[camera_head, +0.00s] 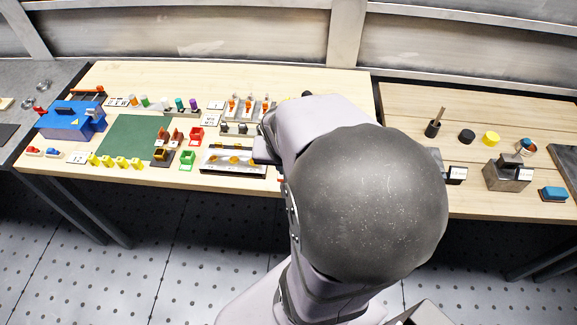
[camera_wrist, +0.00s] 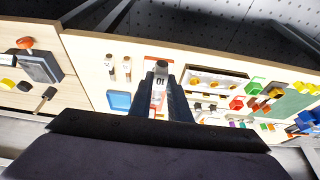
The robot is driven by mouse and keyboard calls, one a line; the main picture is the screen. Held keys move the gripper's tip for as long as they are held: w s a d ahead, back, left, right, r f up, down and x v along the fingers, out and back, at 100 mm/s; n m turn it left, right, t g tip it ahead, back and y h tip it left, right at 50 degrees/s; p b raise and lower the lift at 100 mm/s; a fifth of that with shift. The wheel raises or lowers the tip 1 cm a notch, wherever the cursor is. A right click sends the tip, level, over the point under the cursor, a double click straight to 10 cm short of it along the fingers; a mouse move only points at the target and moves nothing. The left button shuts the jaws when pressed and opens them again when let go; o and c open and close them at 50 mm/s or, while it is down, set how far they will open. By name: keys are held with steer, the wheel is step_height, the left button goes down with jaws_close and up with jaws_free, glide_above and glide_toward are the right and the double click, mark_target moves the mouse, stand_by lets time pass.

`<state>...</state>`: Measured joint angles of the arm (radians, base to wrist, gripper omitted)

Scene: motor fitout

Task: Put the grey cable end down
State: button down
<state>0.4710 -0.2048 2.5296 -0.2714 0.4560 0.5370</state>
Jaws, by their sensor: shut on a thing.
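In the wrist view my gripper (camera_wrist: 161,103) points down over the light wooden table, with its two dark fingers close together around a small piece. The held piece shows a grey rounded end (camera_wrist: 161,68), which I take to be the grey cable end. A white label with dark marks and a bit of red show just below it, between the fingers. Whether the piece touches the table I cannot tell. In the head view my arm hides the gripper's fingertips and the held piece.
A blue square tray (camera_wrist: 119,101) lies left of the fingers. A tray with yellow pieces (camera_wrist: 217,83) lies right, also seen in the head view (camera_head: 233,170).

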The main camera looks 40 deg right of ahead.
steer(key=shift+w+d, duration=0.35)
steer(key=shift+d, duration=0.1)
steer(key=w+d+f+b, duration=0.1)
steer(key=w+d, duration=0.2)
steer(key=d, duration=0.7)
steer(key=w+d+f+b, duration=0.2)
steer(key=w+d, duration=0.2)
steer(key=d, duration=0.6)
steer(key=w+d+f+b, duration=0.1)
steer(key=w+d, duration=0.2)
steer(key=d, duration=0.7)
steer(key=shift+a+f+p, duration=0.15)
steer(key=shift+f+p, duration=0.55)
steer(key=shift+f, duration=1.2)
steer(key=shift+a+f+p, duration=0.15)
steer(key=shift+f+p, duration=0.5)
steer(key=shift+f, duration=1.2)
steer(key=shift+d+f+p, duration=0.1)
steer(key=shift+f+p, duration=0.25)
steer(key=shift+f, duration=0.95)
steer(key=shift+f, duration=0.1)
